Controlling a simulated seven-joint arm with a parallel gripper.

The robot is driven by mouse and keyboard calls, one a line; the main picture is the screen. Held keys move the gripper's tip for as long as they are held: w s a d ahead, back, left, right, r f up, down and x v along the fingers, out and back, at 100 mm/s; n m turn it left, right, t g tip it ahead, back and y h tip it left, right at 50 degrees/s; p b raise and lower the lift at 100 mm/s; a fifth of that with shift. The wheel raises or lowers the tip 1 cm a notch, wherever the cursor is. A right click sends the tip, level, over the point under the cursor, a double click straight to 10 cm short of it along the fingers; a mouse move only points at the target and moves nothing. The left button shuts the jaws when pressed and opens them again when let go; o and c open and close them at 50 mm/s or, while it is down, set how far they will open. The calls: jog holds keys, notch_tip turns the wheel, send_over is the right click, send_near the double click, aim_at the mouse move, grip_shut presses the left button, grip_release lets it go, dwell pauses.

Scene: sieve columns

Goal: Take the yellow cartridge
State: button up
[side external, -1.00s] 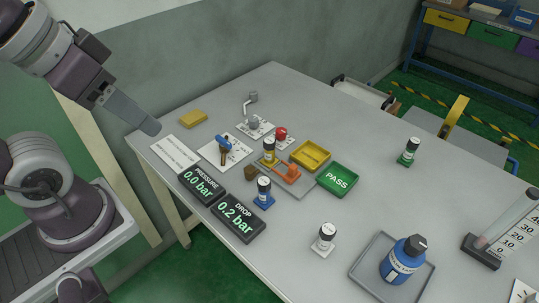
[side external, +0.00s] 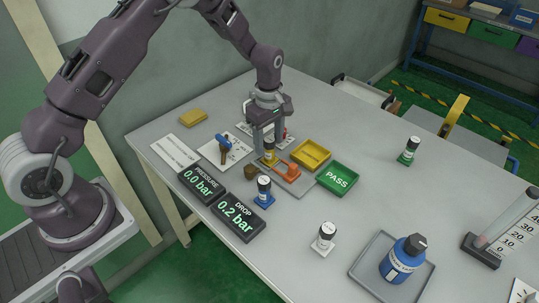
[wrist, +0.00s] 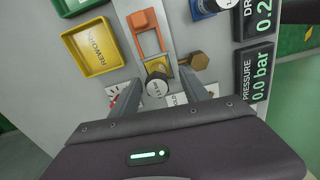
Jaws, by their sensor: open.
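The yellow cartridge (side external: 269,158), with a dark cap, stands upright on a grey plate beside an orange clamp (side external: 287,172). My gripper (side external: 268,147) points down over it, open, with one finger on either side of the cartridge's upper part. The wrist view shows the cartridge's white label (wrist: 158,87) between my fingertips (wrist: 160,80). The jaws are not closed on it. The fingers hide part of the cartridge in the side view.
A yellow REWORK tray (side external: 311,154) and a green PASS tray (side external: 337,179) lie to the right. A blue-handled valve (side external: 223,147) stands left. The table's right middle is mostly clear.

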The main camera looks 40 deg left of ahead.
aim_at(270, 151)
jog(key=f, duration=0.4)
jog(key=shift+w+a+f, duration=0.15)
jog(key=shift+w+f, duration=0.15)
jog(key=shift+f, duration=0.05)
grip_shut()
jog(key=shift+r, duration=0.1)
